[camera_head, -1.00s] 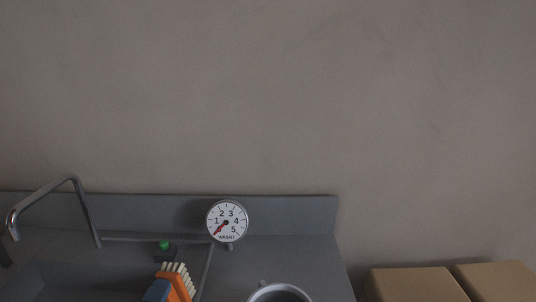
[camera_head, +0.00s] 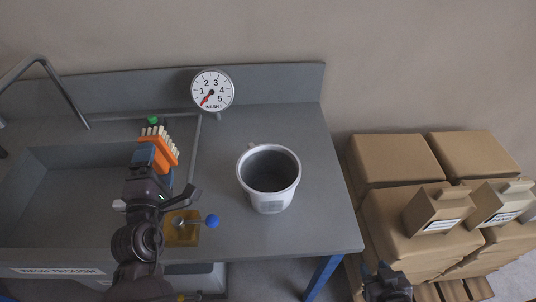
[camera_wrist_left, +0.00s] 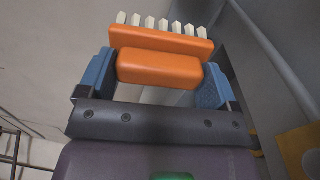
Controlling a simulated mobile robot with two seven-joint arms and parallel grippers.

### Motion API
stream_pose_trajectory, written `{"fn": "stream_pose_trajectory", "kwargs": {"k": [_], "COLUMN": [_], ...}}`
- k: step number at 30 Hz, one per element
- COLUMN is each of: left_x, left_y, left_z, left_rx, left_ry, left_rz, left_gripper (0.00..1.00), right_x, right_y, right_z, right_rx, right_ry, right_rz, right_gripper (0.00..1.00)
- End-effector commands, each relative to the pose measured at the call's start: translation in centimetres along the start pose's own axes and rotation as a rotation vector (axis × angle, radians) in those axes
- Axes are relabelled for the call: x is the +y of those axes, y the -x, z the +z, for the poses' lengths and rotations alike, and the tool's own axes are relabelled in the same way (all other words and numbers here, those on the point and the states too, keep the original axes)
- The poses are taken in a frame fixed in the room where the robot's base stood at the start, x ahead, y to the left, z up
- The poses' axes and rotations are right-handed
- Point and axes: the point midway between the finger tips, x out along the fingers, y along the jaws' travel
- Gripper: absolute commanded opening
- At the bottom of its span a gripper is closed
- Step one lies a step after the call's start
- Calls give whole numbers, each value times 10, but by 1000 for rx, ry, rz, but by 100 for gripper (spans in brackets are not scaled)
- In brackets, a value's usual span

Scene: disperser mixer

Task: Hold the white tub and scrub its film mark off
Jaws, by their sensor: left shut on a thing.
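The white tub (camera_head: 285,200) stands upright on the grey bench, right of the trough, with its open top showing a dark grey inside. A grey patch (camera_head: 272,204) shows on its front wall. My left gripper (camera_head: 158,162) is shut on an orange brush (camera_head: 165,149) with white bristles, left of the tub and apart from it. The left wrist view shows the brush (camera_wrist_left: 160,68) between the two blue fingers, bristles pointing away. My right gripper (camera_head: 387,279) is at the bottom edge by the boxes, away from the tub; its jaws are unclear.
A wash dial (camera_head: 212,90) stands behind the tub. A blue-knobbed lever (camera_head: 212,221) on a yellow plate (camera_head: 181,229) is left of the tub. The trough (camera_head: 70,160) and tap (camera_head: 45,75) are at left. Cardboard boxes (camera_head: 395,160) stand right of the bench.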

Motion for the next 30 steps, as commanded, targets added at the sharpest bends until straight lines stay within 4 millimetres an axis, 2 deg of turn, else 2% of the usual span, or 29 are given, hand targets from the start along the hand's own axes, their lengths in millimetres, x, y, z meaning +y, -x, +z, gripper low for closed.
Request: {"fn": "stream_pose_trajectory", "kwargs": {"k": [17,30], "left_x": [3,25], "left_y": [-1,-5], "left_z": [0,4], "left_rx": [-25,-328], "left_ry": [-2,17], "left_rz": [0,-35], "left_gripper": [62,62], "right_x": [0,0], "right_y": [-4,2], "right_z": [-5,3], "right_rx": [10,-6], "right_ry": [2,-1], "right_rz": [-2,1], "right_gripper": [39,39]}}
